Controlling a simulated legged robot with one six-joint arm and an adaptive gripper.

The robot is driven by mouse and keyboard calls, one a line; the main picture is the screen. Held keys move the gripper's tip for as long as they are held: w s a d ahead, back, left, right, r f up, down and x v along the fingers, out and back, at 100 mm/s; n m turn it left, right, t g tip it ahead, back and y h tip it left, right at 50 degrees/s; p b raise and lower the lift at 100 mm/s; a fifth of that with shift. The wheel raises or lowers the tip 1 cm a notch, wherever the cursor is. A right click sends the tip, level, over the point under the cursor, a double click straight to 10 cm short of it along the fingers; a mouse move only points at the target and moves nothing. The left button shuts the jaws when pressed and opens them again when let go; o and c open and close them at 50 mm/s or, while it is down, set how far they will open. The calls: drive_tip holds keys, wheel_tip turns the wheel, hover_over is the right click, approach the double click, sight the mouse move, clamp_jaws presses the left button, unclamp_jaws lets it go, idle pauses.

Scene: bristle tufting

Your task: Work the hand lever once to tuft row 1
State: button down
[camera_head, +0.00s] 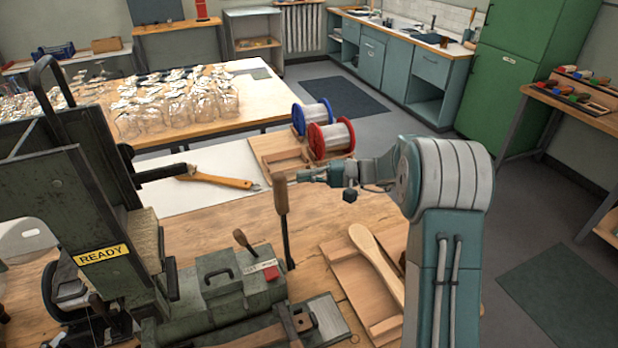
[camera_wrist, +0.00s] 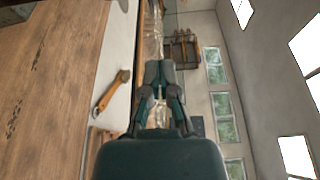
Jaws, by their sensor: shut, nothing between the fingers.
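The tufting machine (camera_head: 75,175) stands at the left, dark green and worn, with a yellow READY label (camera_head: 103,255). A hand lever (camera_head: 281,215) with a brown wooden grip stands nearly upright at the right of its green base (camera_head: 225,285). My gripper (camera_head: 305,174) is at the height of the lever's top, just to its right; I cannot tell whether they touch. The wrist view shows its fingers (camera_wrist: 159,68) shut with nothing between them, and the lever does not show there. A brush blank (camera_head: 365,240) lies on a wooden tray at the right.
A wooden-handled tool (camera_head: 220,180) lies on a white sheet (camera_head: 205,200) behind the lever; it also shows in the wrist view (camera_wrist: 112,90). A blue spool (camera_head: 313,115) and a red spool (camera_head: 332,137) stand behind my gripper. A shorter lever (camera_head: 243,241) rises from the machine's base.

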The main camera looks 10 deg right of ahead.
sight(282, 187)
drive_tip(key=a, duration=0.7)
drive_tip(key=shift+s+d+r, duration=0.1)
drive_tip(key=shift+s+d, duration=0.3)
drive_tip(key=shift+s, duration=0.4)
drive_tip(key=shift+s+d, duration=0.35)
drive_tip(key=shift+s, duration=0.4)
